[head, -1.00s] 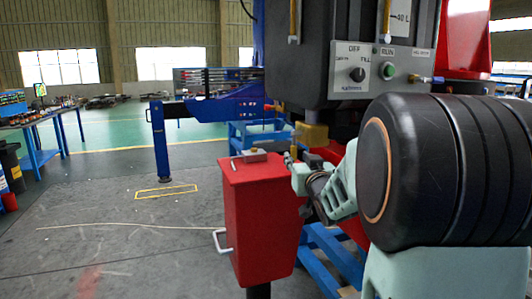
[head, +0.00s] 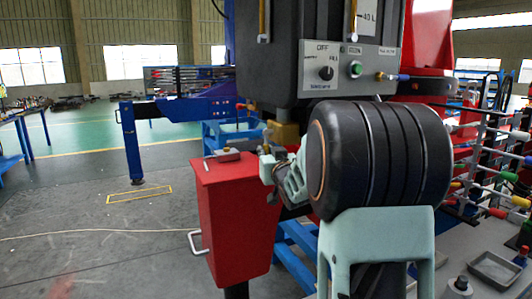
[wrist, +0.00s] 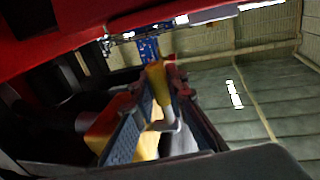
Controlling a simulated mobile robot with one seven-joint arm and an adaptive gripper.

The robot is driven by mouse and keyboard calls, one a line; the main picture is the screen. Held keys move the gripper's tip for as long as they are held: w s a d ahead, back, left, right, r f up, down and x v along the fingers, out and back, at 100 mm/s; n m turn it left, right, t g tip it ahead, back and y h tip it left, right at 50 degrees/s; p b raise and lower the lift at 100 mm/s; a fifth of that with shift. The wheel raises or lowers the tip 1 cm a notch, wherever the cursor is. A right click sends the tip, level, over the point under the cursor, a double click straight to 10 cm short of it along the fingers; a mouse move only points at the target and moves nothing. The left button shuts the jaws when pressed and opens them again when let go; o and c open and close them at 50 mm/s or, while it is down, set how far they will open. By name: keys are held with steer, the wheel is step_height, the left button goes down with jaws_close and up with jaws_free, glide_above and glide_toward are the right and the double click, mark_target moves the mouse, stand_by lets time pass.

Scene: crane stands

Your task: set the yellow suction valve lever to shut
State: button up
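In the wrist view a yellow bar, apparently the suction valve lever (wrist: 156,82), reaches out between the two fingers of my gripper (wrist: 158,92). The fingers stand on either side of it with some gap; firm contact does not show. More yellow surface and a pale, rod-like part show lower between the fingers, dark and blurred. In the head view a brass-yellow block (head: 285,133) sits under the grey control box, by the end of my arm. My gripper is largely hidden there behind my arm links, and the lever's setting cannot be read.
The grey control box (head: 322,85) with a dial and green button hangs above my arm. A red box (head: 235,215) on a post, with a white handle, stands close at left. Blue trestles stand behind it. A bench with coloured-handled tools is at right. Open floor lies left.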

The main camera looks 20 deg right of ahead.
jaws_close()
steer(key=b, duration=0.3)
steer(key=shift+w+f+t, duration=0.2)
steer(key=shift+f+t, duration=0.1)
steer(key=w+t+b, duration=0.1)
steer(key=b, duration=0.5)
steer(key=shift+r+m+t, duration=0.1)
steer(key=shift+m+t, duration=0.2)
steer(key=shift+t, duration=0.1)
steer(key=shift+w+r+h+b, duration=0.1)
steer(key=shift+r+h+b, duration=0.25)
steer(key=shift+b, duration=0.6)
steer(key=o, duration=0.8)
jaws_free()
steer(key=v, duration=1.2)
steer(key=shift+f, duration=0.3)
steer(key=shift+c, duration=0.2)
